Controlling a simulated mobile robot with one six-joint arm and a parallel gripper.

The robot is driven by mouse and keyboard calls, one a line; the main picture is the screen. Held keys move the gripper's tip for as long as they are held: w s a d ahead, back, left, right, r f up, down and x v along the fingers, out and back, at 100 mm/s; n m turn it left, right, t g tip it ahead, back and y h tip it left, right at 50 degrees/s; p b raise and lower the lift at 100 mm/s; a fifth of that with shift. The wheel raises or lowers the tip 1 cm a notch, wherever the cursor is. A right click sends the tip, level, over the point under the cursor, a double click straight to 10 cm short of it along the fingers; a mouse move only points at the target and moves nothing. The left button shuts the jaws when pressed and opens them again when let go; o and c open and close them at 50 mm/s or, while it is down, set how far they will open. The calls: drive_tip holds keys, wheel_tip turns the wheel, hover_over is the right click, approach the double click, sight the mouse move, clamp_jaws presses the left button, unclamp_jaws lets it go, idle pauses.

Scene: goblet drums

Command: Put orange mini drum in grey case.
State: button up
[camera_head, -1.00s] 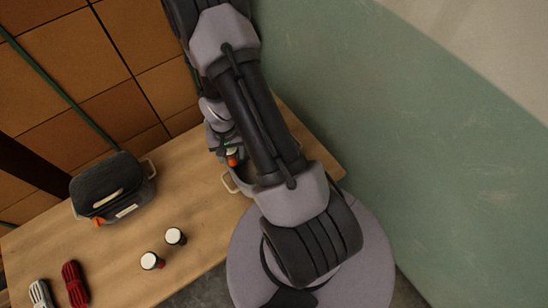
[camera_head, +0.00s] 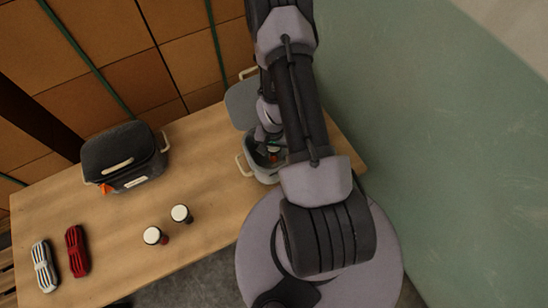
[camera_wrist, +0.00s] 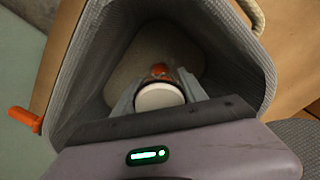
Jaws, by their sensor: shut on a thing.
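The orange mini drum (camera_wrist: 160,71) has a white round head, which faces the camera in the wrist view. My gripper (camera_wrist: 159,90) is shut on it, one finger on each side. The drum is within the opening of the grey case (camera_wrist: 232,62), above its pale floor; whether it touches the floor I cannot tell. In the head view the grey case (camera_head: 264,173) stands open at the table's right end, its lid (camera_head: 241,103) raised behind. My arm hides much of the case there, and my gripper (camera_head: 273,153) is partly hidden at its opening.
A closed black-topped case (camera_head: 125,155) stands at the table's back left. Two white-headed drums (camera_head: 181,213) (camera_head: 153,235) stand near the front edge. A white-blue rope bundle (camera_head: 44,265) and a red one (camera_head: 77,250) lie front left. A green wall (camera_head: 430,150) rises on the right.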

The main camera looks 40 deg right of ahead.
drive_tip(key=shift+f, duration=0.45)
drive_tip(key=shift+c, duration=0.8)
drive_tip(key=shift+f, duration=0.1)
drive_tip(key=o, duration=1.5)
